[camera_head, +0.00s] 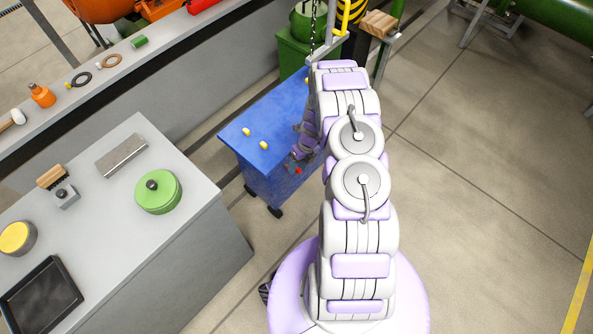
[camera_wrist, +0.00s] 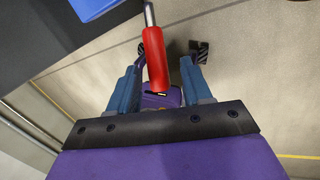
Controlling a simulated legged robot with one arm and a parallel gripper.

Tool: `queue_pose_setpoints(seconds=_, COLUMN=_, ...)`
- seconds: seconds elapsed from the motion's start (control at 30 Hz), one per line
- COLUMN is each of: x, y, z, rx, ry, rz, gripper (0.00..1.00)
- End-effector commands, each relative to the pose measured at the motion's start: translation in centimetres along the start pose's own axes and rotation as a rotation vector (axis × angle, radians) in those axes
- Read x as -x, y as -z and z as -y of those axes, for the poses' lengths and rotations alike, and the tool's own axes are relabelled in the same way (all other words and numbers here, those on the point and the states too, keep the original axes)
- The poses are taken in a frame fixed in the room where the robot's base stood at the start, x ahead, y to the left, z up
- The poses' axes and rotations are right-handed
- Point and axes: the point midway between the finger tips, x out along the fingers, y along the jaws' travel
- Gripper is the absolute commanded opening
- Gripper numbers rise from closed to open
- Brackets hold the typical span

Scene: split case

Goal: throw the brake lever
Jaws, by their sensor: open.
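The brake lever (camera_wrist: 157,60) shows in the wrist view as a metal rod with a red grip, coming in from the top edge. Its red grip lies between the two spread fingers of my gripper (camera_wrist: 164,62), with a visible gap to the right finger. My gripper is open and not closed on the grip. In the head view my gripper (camera_head: 300,155) is at the right front side of the blue cabinet, and a small red bit of the lever (camera_head: 298,171) shows by it. The lever's base is hidden.
The blue cabinet (camera_head: 262,122) on casters has small yellow pieces on top. A grey workbench (camera_head: 185,215) with a green lidded pot (camera_head: 158,192) stands to the left. A green drum (camera_head: 305,25) and a post with a wooden block (camera_head: 379,23) are behind. Open floor lies right.

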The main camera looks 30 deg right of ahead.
Motion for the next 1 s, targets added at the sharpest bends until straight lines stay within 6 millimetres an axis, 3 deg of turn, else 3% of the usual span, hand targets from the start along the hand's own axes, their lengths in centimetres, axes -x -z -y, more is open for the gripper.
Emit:
queue_pose_setpoints(seconds=0.2, x=-2.2, y=-0.1, z=-0.1, rx=0.001, ry=0.001, rz=0.0, gripper=0.49)
queue_pose_setpoints(seconds=0.57, x=-2.5, y=0.0, z=0.0, rx=0.0, ry=0.0, rz=0.001, gripper=0.49)
queue_pose_setpoints(seconds=1.0, x=-2.5, y=-0.1, z=0.0, rx=0.0, ry=0.001, rz=0.001, gripper=0.07)
